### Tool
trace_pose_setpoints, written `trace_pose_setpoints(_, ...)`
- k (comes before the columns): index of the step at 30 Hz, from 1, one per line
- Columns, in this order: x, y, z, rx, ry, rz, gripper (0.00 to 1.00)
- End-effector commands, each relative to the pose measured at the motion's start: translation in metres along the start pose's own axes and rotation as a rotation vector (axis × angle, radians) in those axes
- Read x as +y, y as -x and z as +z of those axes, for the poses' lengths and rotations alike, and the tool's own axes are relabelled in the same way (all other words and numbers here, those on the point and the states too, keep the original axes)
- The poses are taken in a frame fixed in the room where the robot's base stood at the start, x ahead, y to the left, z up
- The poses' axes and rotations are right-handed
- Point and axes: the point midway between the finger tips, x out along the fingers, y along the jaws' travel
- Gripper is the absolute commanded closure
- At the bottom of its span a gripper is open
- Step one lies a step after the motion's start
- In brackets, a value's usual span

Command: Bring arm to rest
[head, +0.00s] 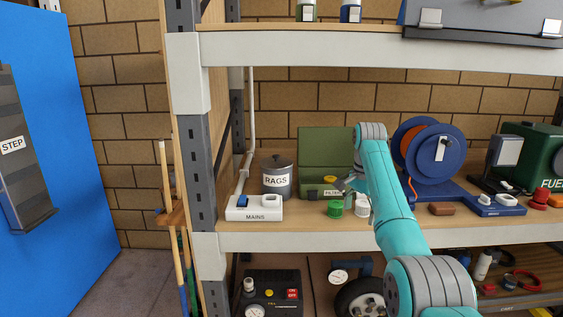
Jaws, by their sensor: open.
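My arm, teal with grey joints, reaches up and forward from the lower right over the middle shelf (310,237). My gripper (354,187) is small and partly hidden behind the arm's forearm. It is open, in front of the green metal box (325,150) and above a green cap-like item (335,209) and a white one (362,206). I see nothing held in it. Whether it touches anything is too small to tell.
Left of the gripper are the RAGS canister (277,181) and white MAINS switch box (254,208). Right of the arm are a blue hose reel (427,150) and a green FUEL can (540,158). The upper shelf (380,50) spans overhead; a grey post (196,140) stands left.

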Motion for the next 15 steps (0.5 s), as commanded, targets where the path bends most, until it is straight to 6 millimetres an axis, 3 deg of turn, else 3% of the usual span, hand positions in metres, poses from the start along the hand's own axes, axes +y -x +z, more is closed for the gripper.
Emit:
trace_pose_setpoints(8, -0.003, -0.041, -0.001, 0.015, 0.025, -0.021, 0.12)
trace_pose_setpoints(15, -0.005, -0.096, 0.0, 0.043, 0.061, -0.058, 0.12)
